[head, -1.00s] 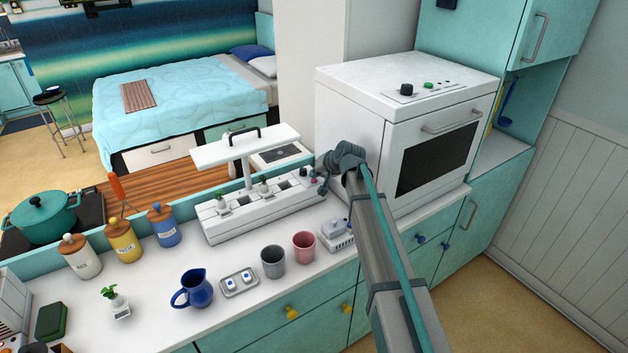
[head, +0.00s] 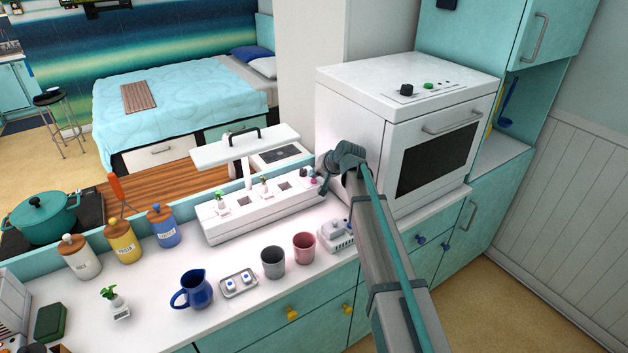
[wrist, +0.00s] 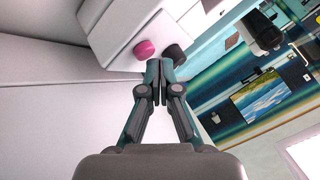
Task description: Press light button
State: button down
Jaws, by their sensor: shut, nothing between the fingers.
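The white indoor planter (head: 262,207) stands on the counter with small plants in its slots and a white lamp bar (head: 245,147) above it. Its surface and plants look brightly lit. At its right end are a pink round button (wrist: 144,49) and a black round button (wrist: 173,54). The pink one also shows small in the head view (head: 313,182). My gripper (wrist: 159,67) is shut and empty, its tips right at the black button's lower edge, just right of the pink one. I cannot tell whether they touch. In the head view my gripper (head: 322,190) is at the planter's right end.
A white oven (head: 400,130) stands close on the right of my gripper. A blue jug (head: 193,289) is further left.

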aim_at(315, 181)
jog(key=shift+r+p, duration=1.2)
jog(key=shift+r, duration=1.8)
